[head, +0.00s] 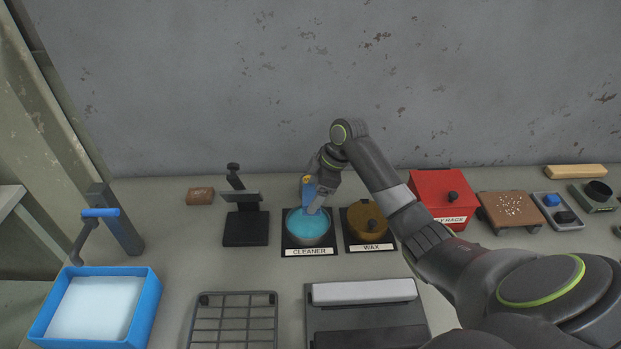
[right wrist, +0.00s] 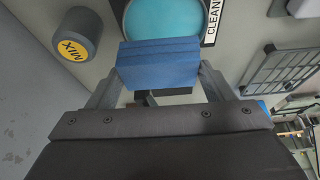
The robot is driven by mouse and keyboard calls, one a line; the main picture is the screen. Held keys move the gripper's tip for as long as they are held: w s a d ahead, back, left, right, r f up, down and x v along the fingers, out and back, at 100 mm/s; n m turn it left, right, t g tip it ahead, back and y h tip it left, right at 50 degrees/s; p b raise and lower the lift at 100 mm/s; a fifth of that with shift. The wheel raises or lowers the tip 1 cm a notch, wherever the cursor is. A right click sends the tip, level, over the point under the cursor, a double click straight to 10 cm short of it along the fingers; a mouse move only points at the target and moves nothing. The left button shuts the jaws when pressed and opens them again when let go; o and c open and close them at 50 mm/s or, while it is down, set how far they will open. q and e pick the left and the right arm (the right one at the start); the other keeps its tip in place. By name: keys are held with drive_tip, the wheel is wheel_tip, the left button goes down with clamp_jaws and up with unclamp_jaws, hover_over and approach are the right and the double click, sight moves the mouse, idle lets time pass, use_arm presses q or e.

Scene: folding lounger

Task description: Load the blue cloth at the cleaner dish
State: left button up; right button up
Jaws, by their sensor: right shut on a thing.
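My right gripper (head: 312,205) reaches over the dish labelled CLEANER (head: 289,239), which holds turquoise liquid. In the right wrist view my right gripper (right wrist: 157,75) is shut on the blue cloth (right wrist: 158,66), a folded block between its two fingers. The cloth also shows in the head view (head: 308,191), partly hidden by the gripper. In the right wrist view the cloth overlaps the near edge of the cleaner dish (right wrist: 165,18). I cannot tell whether it touches the liquid. My left gripper is not in view.
The WAX tin (head: 366,224) stands just right of the cleaner. A red rags box (head: 440,192) and a brown board (head: 510,210) are further right. A blue basin (head: 148,305) is front left. A wire rack (head: 235,318) lies in front. A MIX cylinder (right wrist: 78,34) is beside the dish.

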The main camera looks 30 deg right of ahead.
drive_tip(key=shift+s+a+r, duration=0.1)
drive_tip(key=shift+s+a, duration=0.1)
drive_tip(key=shift+a, duration=0.45)
wheel_tip(320, 180, down, 6)
drive_tip(key=b, duration=0.6)
drive_tip(key=shift+f+b, duration=0.4)
drive_tip(key=shift+f, duration=0.2)
idle(0.5)
drive_tip(key=shift+f+p, duration=0.1)
drive_tip(key=shift+p, duration=0.25)
idle(1.5)
wheel_tip(320, 180, up, 7)
drive_tip(key=p, duration=0.7)
drive_tip(key=shift+p, duration=0.3)
